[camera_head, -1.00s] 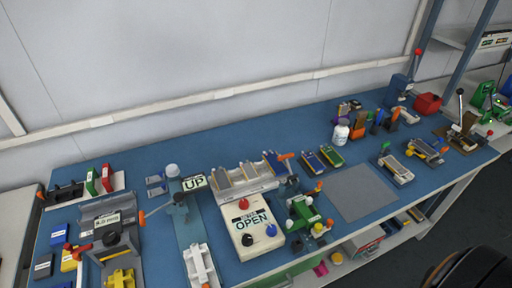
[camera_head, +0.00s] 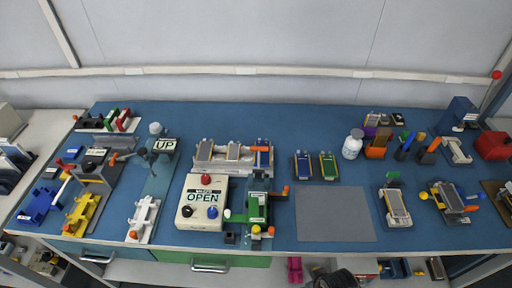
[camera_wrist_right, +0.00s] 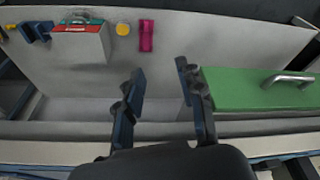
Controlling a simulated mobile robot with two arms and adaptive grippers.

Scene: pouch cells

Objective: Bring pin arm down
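A grey-blue upright fixture (camera_head: 160,150) with a round light knob on top stands left of centre on the blue bench. It carries a sign reading UP (camera_head: 165,145), and an arm with an orange tip (camera_head: 113,158) reaches out to its left. It is likely the pin arm's fixture, but no part is labelled as the pin arm. My right gripper (camera_wrist_right: 160,95) is open and empty in the right wrist view, in front of the bench's underside. A dark part of my right arm shows at the head view's bottom edge. My left gripper is not in view.
A white box reading OPEN (camera_head: 202,203) stands right of the fixture, beside a green clamp (camera_head: 257,208). A white cradle (camera_head: 143,218) and yellow cradle (camera_head: 82,214) stand in front. The grey mat (camera_head: 335,214) is bare. A green drawer (camera_wrist_right: 255,90) is near my right gripper.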

